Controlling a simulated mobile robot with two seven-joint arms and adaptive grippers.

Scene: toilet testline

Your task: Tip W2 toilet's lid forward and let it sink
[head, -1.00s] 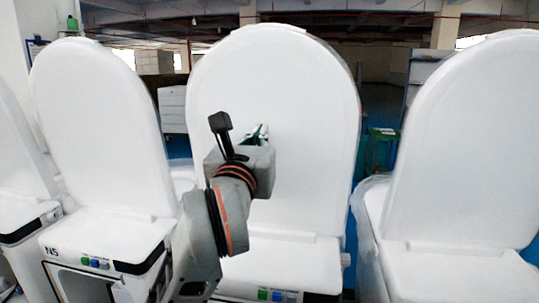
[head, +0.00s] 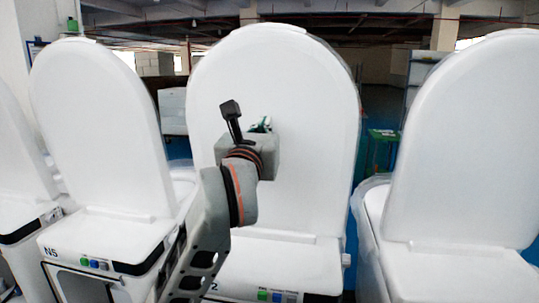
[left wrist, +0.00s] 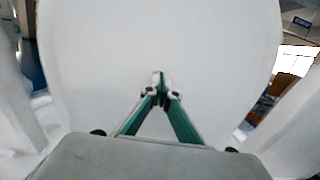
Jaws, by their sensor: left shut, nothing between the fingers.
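The W2 toilet's raised lid (head: 318,105) stands upright in the middle of the head view, a large white rounded panel. Its base (head: 275,262) with small coloured buttons is below it; my arm hides most of its label. My left gripper (head: 262,124) is in front of the lid, a little left of its middle, with its fingers pointing at the lid. In the left wrist view the lid (left wrist: 100,62) fills most of the picture. The green fingers of the left gripper (left wrist: 158,82) are shut and empty, at or very near the lid's surface; contact cannot be told. My right gripper is out of view.
A neighbouring toilet marked N5 (head: 95,120) stands at the left with its lid upright. Another toilet with a raised lid (head: 465,150) stands at the right. Narrow gaps separate them. A green stand (head: 381,148) is behind the right gap.

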